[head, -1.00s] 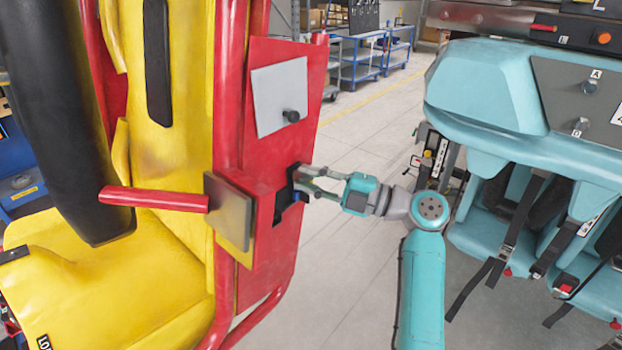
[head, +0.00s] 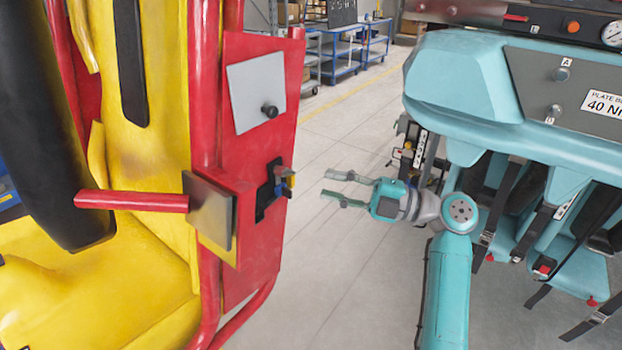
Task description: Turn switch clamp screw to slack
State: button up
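A black recess (head: 266,207) is set in the side of the red panel (head: 245,170). The inside of the recess is too small and dark to make out.
A grey cover plate with a black knob (head: 256,94) is above the recess. A red lever (head: 131,201) and a grey metal plate (head: 209,214) stand out at its left. A teal coaster car (head: 480,85) with hanging belts is on the right. Bare floor (head: 335,250) lies between.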

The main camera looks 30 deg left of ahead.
jog(key=shift+v, duration=1.55)
jog(key=shift+o, duration=0.3)
jog(key=o, duration=0.8)
jog(key=shift+s+m, duration=0.1)
jog(key=shift+m, duration=0.3)
jog(key=shift+c, duration=0.2)
jog(key=m+t, duration=0.7)
jog(key=m, duration=1.6)
send_near(289, 174)
jog(key=shift+h, duration=0.3)
jog(key=a, duration=0.9)
jog(key=shift+w+a+r, duration=0.25)
jog(key=shift+w, duration=0.1)
jog(key=c, duration=1.2)
